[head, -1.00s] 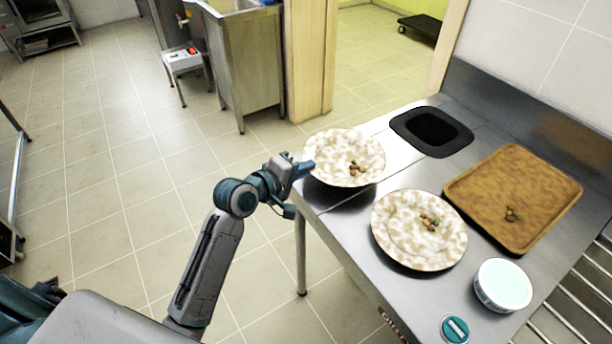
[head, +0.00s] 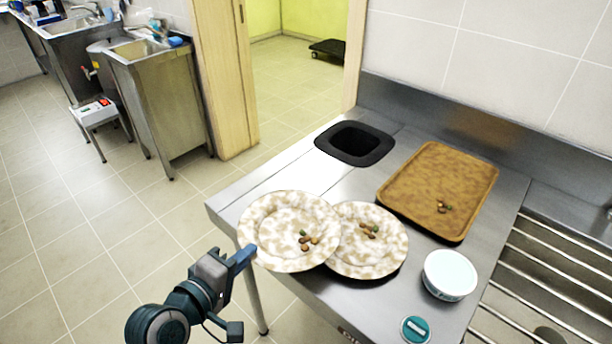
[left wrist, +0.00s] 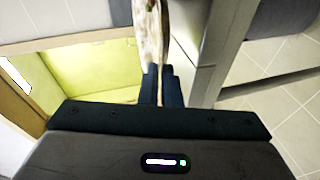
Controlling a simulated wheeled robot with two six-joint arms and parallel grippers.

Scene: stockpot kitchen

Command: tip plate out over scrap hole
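My left gripper (head: 246,257) is shut on the left rim of a speckled cream-and-tan plate (head: 275,218). The plate looks roughly level, with several food scraps (head: 308,240) on it. In the left wrist view the plate (left wrist: 152,35) shows edge-on between the fingers (left wrist: 160,85). It hangs over the counter's front left edge and overlaps a second speckled plate in the picture. The scrap hole (head: 355,144), a black-rimmed opening in the counter, lies beyond the held plate, up and to the right. My right gripper is not in view.
The second plate (head: 385,258), also bearing scraps, lies on the steel counter (head: 235,200). A brown tray (head: 440,180) with scraps, a white tub (head: 449,275) and a teal round item (head: 415,330) are to the right. Bare counter lies left of the hole.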

